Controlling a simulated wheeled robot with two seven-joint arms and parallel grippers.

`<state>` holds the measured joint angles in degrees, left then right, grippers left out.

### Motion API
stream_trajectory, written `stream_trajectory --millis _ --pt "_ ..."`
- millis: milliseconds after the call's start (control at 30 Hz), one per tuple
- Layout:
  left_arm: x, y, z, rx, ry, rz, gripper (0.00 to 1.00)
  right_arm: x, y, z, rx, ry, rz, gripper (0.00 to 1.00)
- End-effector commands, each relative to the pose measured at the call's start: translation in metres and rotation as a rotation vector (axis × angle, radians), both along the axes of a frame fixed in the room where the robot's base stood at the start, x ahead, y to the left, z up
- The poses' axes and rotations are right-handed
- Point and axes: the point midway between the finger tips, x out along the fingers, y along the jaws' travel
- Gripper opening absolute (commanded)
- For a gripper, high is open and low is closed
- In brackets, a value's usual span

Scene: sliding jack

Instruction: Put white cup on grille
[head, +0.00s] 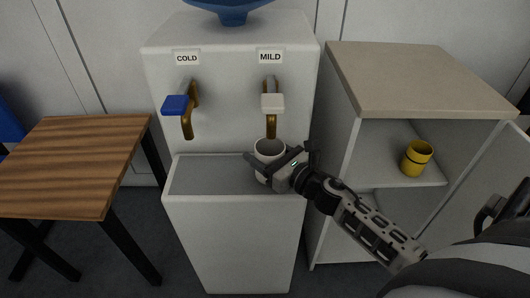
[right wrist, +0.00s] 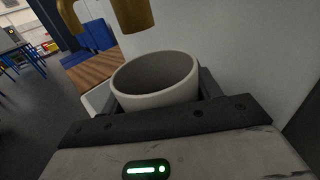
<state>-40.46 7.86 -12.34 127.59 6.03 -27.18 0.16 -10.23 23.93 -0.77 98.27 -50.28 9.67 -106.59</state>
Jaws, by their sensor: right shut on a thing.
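The white cup (head: 268,148) is upright with its open mouth up, below the MILD tap of the water dispenser. It also shows in the right wrist view (right wrist: 158,98), between the two fingers. My right gripper (head: 279,163) is shut on the cup from the right and hides its lower part. The grille area (head: 205,178) is the grey recessed ledge on the dispenser's front. The cup is over the right part of this ledge; I cannot tell whether its base touches it. My left gripper is not in view.
The MILD tap (head: 272,115) hangs close above the cup, and the COLD tap (head: 185,112) is to its left. A wooden table (head: 75,160) stands at the left. An open cabinet (head: 415,75) at the right holds a yellow cup (head: 416,160). The ledge's left part is clear.

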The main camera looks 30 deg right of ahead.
Motion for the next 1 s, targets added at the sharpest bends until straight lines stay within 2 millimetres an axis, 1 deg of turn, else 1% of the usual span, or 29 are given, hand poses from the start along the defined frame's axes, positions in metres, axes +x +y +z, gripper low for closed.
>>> stream_trajectory --millis 33,267,433,467,500,533,767,867,933,1000 --pt "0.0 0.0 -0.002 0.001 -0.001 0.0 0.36 0.0 0.0 -0.005 0.001 -0.001 -0.001 0.37" --pt "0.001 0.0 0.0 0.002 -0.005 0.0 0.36 -0.001 0.0 -0.004 0.0 -0.002 0.0 0.37" --pt "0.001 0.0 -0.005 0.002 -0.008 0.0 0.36 -0.001 0.0 -0.01 -0.001 -0.002 0.0 0.37" --pt "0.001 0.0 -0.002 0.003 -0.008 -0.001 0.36 -0.001 0.0 -0.008 -0.001 -0.001 0.0 0.71" --pt "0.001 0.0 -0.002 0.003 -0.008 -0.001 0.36 -0.001 0.0 -0.008 -0.001 -0.001 0.0 0.82" --pt "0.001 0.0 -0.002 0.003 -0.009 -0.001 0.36 -0.001 0.0 -0.008 0.0 -0.001 0.0 0.84" --pt "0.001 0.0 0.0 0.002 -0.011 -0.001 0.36 -0.001 0.0 -0.007 0.0 -0.001 0.001 0.84" --pt "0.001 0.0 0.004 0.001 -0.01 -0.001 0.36 -0.001 0.0 -0.003 0.0 -0.001 0.001 0.84" --pt "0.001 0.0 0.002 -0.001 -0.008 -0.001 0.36 -0.007 -0.001 -0.005 0.002 0.001 0.0 0.84" --pt "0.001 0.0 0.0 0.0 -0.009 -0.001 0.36 -0.018 -0.004 -0.007 0.001 0.002 0.001 0.84"
